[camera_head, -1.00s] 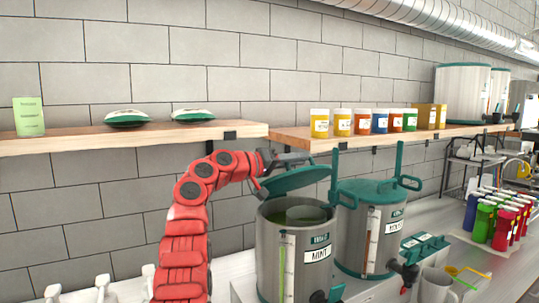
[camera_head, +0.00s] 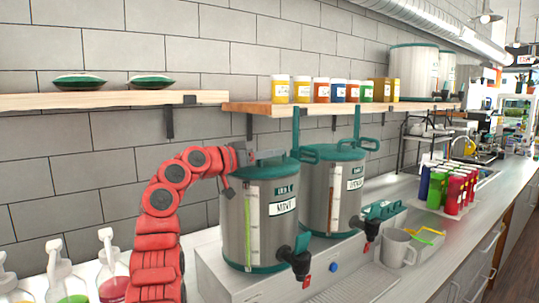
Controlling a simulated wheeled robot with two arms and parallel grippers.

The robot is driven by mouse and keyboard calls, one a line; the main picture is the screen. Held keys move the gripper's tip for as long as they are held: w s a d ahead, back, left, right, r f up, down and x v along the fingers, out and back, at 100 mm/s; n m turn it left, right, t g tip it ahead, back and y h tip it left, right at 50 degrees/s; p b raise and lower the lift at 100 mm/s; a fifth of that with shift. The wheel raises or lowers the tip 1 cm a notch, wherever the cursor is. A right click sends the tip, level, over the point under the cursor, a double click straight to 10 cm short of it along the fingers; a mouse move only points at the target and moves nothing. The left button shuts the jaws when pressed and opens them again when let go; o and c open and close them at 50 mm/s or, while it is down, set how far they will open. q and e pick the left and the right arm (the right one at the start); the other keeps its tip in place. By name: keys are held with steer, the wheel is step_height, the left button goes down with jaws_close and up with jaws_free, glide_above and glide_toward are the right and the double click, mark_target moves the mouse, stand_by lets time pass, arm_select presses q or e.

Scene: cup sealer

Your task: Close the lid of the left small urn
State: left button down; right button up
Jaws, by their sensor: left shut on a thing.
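The left small urn (camera_head: 262,225) is a steel cylinder with a MINT label, a level gauge and a black tap at the front. Its green lid (camera_head: 268,171) lies down over the top, and no opening shows. My left gripper (camera_head: 262,158) is at the lid's back left edge, shut on the lid; its fingertips are partly hard to make out. The right small urn (camera_head: 331,195) stands close beside it with its green lid (camera_head: 336,153) down. My right gripper is not in view.
A wooden shelf (camera_head: 330,107) with several jars (camera_head: 321,90) runs above the urns. Pump bottles (camera_head: 114,268) stand at the lower left. A grey mug (camera_head: 397,247) and coloured bottles (camera_head: 453,190) stand to the right on the counter.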

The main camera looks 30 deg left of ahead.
arm_select(q)
steer(key=shift+d+f, duration=0.15)
steer(key=shift+f, duration=0.25)
steer(key=c, duration=1.1)
jaws_free()
steer(key=shift+o, duration=1.3)
steer(key=shift+d+r, duration=0.1)
steer(key=shift+r, duration=0.05)
steer(key=shift+s+a, duration=0.3)
steer(key=shift+a, duration=0.05)
steer(key=b+v, duration=0.6)
steer(key=v, duration=1)
steer(key=shift+s, duration=0.25)
